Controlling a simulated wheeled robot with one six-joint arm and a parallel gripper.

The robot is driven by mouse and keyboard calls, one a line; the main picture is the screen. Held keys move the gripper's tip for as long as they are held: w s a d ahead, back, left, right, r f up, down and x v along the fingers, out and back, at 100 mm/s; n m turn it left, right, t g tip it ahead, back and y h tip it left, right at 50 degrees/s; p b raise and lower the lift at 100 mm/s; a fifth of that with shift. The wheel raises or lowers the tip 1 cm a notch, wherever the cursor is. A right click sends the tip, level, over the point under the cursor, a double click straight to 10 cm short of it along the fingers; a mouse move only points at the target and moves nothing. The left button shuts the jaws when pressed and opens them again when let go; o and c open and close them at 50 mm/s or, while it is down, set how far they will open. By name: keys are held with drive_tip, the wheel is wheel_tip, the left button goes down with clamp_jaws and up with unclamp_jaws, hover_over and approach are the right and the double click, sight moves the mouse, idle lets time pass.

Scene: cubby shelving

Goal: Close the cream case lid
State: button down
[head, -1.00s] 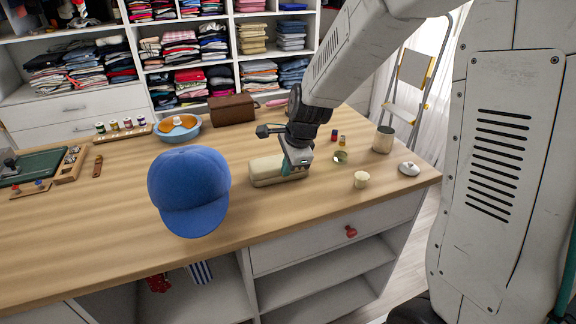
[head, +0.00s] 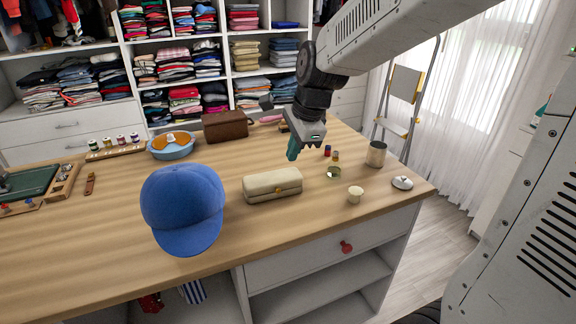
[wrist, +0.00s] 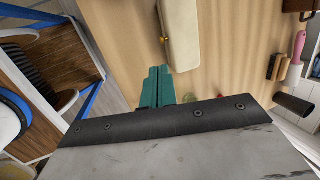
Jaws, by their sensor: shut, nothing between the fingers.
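The cream case (head: 272,186) lies on the wooden table right of the blue cap. Its lid looks down, with a seam along the front and a small gold clasp at the front middle. In the wrist view the case (wrist: 180,35) shows at the top, with its clasp on the left edge. My gripper (head: 293,152) is above the table, up and to the right of the case and apart from it. In the wrist view its teal fingers (wrist: 157,84) are together and empty, just below the case in the picture.
A blue cap (head: 184,208) stands left of the case. Right of the case are a cream cup (head: 355,194), a small green-rimmed jar (head: 334,173), a metal can (head: 376,154) and a silver lid (head: 402,183). A brown box (head: 225,126) and blue bowl (head: 173,146) are behind.

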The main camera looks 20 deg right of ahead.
drive_tip(key=s+d+r+n+g+h, duration=0.1)
drive_tip(key=s+r+n+g+h, duration=0.15)
drive_tip(key=s+n, duration=1.95)
drive_tip(key=m+t+y, duration=0.2)
drive_tip(key=m+y, duration=0.1)
drive_tip(key=m, duration=1.9)
approach(278, 189)
drive_tip(key=shift+h, duration=0.25)
drive_tip(key=x, duration=0.6)
drive_tip(key=shift+a+f, duration=0.3)
drive_tip(key=shift+f, duration=0.1)
